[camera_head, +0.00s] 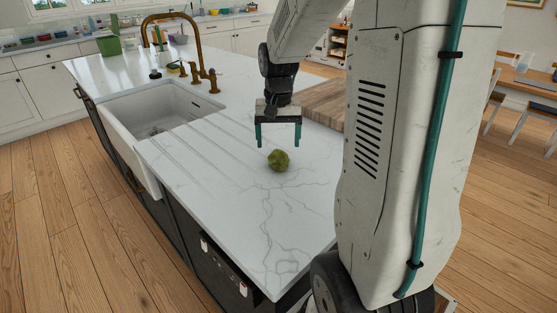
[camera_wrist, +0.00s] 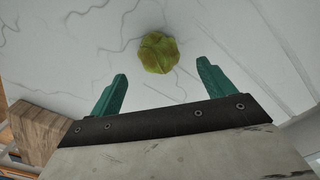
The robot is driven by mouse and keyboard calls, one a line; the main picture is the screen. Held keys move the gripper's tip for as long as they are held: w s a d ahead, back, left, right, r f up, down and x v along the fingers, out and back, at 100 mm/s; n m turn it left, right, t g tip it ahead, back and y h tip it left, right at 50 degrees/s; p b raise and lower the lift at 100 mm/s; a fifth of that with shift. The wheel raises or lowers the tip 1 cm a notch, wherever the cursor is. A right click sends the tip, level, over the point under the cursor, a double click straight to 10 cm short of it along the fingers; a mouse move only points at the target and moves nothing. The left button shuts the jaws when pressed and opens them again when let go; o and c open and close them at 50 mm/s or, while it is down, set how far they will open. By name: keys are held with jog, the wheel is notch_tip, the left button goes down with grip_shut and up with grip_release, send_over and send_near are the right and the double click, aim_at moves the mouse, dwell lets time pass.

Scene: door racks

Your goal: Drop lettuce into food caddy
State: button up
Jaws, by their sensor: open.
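A round green lettuce (camera_head: 278,160) lies on the white marble worktop of the island. It also shows in the wrist view (camera_wrist: 158,52), ahead of my fingertips and between their lines. My gripper (camera_head: 278,146) is open and empty above the worktop, with its two teal fingers pointing down; in the head view it appears just behind and above the lettuce, apart from it. A green, open-topped box (camera_head: 108,45) stands at the far left end of the island; it may be the food caddy, but I cannot tell for sure.
A white sink (camera_head: 160,108) with a brass tap (camera_head: 188,55) lies between the lettuce and the green box. A wooden board (camera_head: 325,103) lies right of my gripper. Small items stand near the tap. The worktop around the lettuce is clear.

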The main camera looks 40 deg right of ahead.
aim_at(279, 152)
jog(key=f, duration=0.5)
jog(key=shift+s+a+f, duration=0.1)
jog(key=shift+s+f, duration=0.15)
jog(key=shift+f, duration=0.1)
jog(key=c, duration=1.1)
jog(key=shift+r, duration=0.15)
